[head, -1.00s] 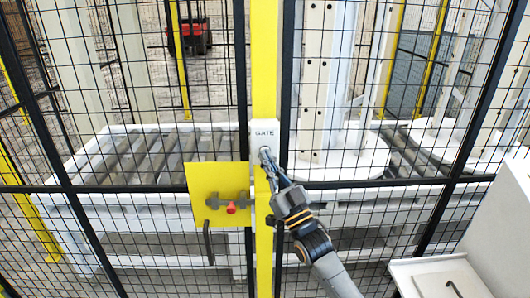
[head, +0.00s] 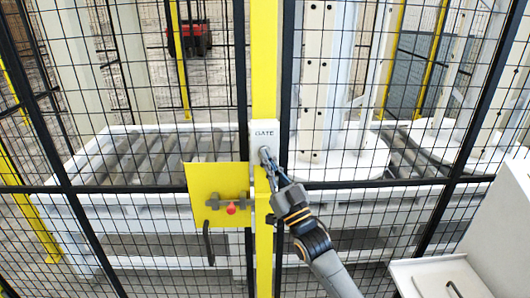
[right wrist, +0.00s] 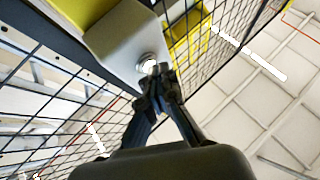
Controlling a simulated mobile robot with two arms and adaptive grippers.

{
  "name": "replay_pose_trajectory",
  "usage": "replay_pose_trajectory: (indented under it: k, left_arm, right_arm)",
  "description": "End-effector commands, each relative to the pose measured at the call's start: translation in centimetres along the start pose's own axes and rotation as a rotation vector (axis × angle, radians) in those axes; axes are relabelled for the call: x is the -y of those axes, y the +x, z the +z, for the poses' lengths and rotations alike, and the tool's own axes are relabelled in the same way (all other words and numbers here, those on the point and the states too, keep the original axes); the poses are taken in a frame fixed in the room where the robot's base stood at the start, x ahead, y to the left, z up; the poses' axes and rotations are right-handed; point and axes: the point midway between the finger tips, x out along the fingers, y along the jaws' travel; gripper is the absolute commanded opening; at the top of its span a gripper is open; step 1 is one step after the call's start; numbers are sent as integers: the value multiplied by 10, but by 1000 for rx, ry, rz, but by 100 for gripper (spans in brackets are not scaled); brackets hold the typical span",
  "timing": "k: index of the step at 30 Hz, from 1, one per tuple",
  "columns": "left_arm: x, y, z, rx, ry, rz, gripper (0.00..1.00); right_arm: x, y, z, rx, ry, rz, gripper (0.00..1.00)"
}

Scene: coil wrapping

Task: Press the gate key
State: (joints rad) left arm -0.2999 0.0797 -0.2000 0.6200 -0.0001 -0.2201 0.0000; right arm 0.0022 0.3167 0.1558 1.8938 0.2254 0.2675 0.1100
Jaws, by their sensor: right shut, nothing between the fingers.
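The gate key is a round metal button (right wrist: 147,62) on a white box marked GATE (head: 264,140), fixed to the yellow post. In the head view, my right gripper (head: 267,157) has its fingertips at the button and partly covers it. In the right wrist view the shut, empty fingers (right wrist: 156,76) point at the button, and their tips overlap its lower edge. I cannot tell for sure whether they touch it. The button's face looks bright in the wrist view. My left gripper is not in view.
A yellow plate (head: 213,180) with a latch and red knob (head: 231,208) sits left of the post. Black mesh fence (head: 120,186) spans both sides, with a roller conveyor (head: 150,153) behind it. A white cabinet with a tray (head: 440,277) stands at the lower right.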

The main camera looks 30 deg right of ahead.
Motion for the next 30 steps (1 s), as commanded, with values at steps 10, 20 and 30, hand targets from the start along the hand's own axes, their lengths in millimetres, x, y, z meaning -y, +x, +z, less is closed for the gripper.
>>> replay_pose_trajectory:
  k: [10, 20, 30]
  left_arm:
    - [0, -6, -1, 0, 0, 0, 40]
    - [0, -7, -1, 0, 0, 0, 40]
    - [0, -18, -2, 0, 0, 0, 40]
  right_arm:
    - [8, -11, -7, 2, 1, 1, 0]
    - [9, -13, -9, 1, 1, 0, 0]
    - [26, -36, -26, 2, 1, 1, 0]
